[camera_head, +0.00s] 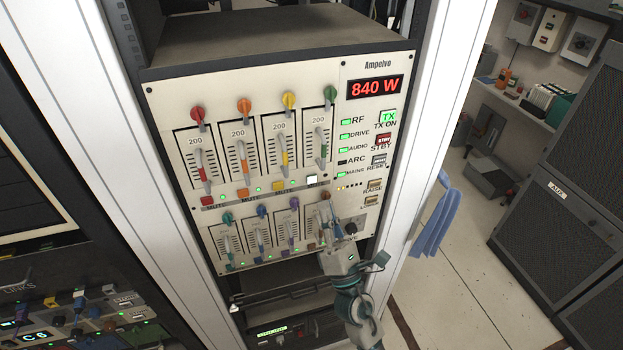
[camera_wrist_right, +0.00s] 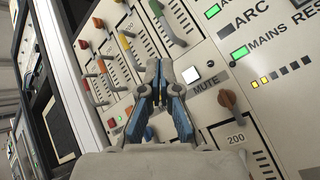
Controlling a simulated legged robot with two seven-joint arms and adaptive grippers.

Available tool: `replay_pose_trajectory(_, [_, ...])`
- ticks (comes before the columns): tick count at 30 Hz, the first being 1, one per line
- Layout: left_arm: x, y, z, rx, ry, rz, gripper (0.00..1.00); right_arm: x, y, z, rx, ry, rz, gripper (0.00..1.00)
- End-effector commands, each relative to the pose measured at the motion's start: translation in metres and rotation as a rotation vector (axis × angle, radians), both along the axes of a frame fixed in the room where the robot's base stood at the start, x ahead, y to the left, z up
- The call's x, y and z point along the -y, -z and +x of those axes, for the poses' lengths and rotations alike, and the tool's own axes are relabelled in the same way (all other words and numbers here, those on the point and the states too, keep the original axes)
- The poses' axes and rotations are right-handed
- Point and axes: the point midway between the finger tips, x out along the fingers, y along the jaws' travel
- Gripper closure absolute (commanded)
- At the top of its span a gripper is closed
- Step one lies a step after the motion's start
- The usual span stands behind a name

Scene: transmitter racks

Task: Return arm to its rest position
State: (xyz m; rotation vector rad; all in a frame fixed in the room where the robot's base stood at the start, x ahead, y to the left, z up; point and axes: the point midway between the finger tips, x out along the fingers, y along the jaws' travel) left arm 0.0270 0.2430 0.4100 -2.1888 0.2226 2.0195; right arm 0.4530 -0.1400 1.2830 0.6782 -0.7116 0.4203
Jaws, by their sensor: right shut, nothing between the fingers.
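My right arm (camera_head: 360,310) comes up from the bottom of the head view. My right gripper (camera_head: 335,222) is at the lower right of the transmitter panel (camera_head: 345,130), by the lower row of sliders. In the right wrist view the gripper (camera_wrist_right: 160,68) has its fingers together, with nothing held, pointing at the panel face. An orange-brown knob (camera_wrist_right: 227,98) and a lit white mute button (camera_wrist_right: 191,75) are just right of the fingers. I cannot tell whether the fingertips touch the panel. My left gripper is not in view.
The panel carries coloured knobs, sliders and a red "840 W" display (camera_head: 375,87). White rack posts (camera_head: 440,110) flank it. A blue cloth (camera_head: 434,222) hangs to the right. Open floor (camera_head: 470,275) lies between the rack and a dark cabinet (camera_head: 560,235).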

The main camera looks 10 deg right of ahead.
Motion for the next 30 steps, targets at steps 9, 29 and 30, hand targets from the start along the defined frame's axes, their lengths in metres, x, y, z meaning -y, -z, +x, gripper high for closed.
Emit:
replay_pose_trajectory(9, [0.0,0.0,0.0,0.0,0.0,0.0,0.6,0.015,0.016,0.004,-0.071,-0.027,0.113,1.0])
replay_pose_trajectory(29, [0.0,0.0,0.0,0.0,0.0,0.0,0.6,0.097,0.405,-0.135,-1.071,0.292,2.106,1.0])
replay_pose_trajectory(30, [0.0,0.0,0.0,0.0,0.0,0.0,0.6,0.093,0.415,-0.15,-1.096,0.346,2.17,1.0])
